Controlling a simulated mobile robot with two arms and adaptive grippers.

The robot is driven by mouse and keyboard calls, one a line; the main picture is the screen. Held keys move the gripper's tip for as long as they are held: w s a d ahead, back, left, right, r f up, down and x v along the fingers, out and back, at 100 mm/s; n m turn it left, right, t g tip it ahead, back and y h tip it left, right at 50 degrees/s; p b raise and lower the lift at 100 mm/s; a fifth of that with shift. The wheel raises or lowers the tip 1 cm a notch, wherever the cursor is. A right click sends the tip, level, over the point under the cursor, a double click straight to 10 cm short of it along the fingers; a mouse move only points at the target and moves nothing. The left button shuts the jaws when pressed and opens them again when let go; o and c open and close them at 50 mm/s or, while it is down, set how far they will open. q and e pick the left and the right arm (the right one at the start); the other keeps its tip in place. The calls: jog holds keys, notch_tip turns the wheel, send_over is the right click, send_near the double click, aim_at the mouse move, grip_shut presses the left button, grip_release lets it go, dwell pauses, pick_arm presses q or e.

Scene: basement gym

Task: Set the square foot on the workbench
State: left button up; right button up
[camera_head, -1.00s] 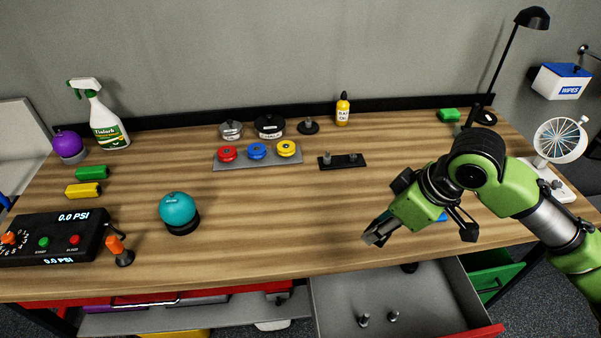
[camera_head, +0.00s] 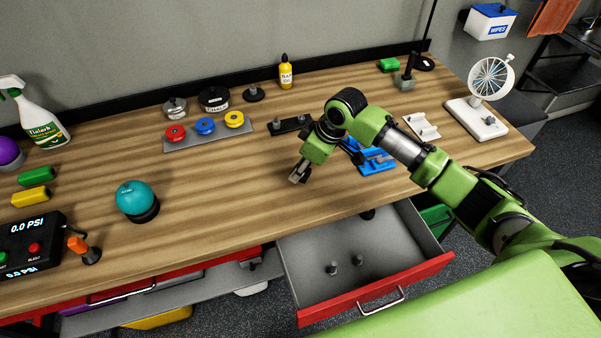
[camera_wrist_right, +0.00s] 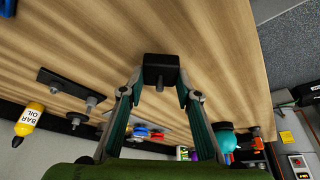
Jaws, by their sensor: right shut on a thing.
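The square foot (camera_wrist_right: 162,68) is a black square block with a short grey stem, seen in the right wrist view between the fingertips of my right gripper (camera_wrist_right: 160,82). That gripper is shut on it. In the head view my right gripper (camera_head: 298,174) points down and left over the front half of the wooden workbench (camera_head: 235,190). The foot is hard to make out there, and I cannot tell whether it touches the bench top. My left gripper is not in view.
An open grey drawer (camera_head: 310,240) with small pegs juts out below the bench's front edge. A black plate with pegs (camera_head: 290,125) and a blue tray (camera_head: 374,160) lie near my right gripper. A teal ball (camera_head: 135,197) stands left; bare wood lies between.

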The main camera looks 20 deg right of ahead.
notch_tip(320, 180, down, 2)
jog(key=shift+w+f+p, duration=0.1)
jog(key=shift+f+p, duration=0.05)
jog(key=shift+p, duration=0.45)
jog(key=shift+f, duration=0.5)
jog(key=shift+f, duration=0.1)
jog(key=o, duration=1.1)
jog(key=shift+r, duration=0.4)
jog(key=b+v, duration=0.1)
jog(key=v, duration=1)
jog(key=shift+r+b, duration=0.25)
jog(key=shift+b, duration=0.05)
jog(key=shift+f, duration=0.1)
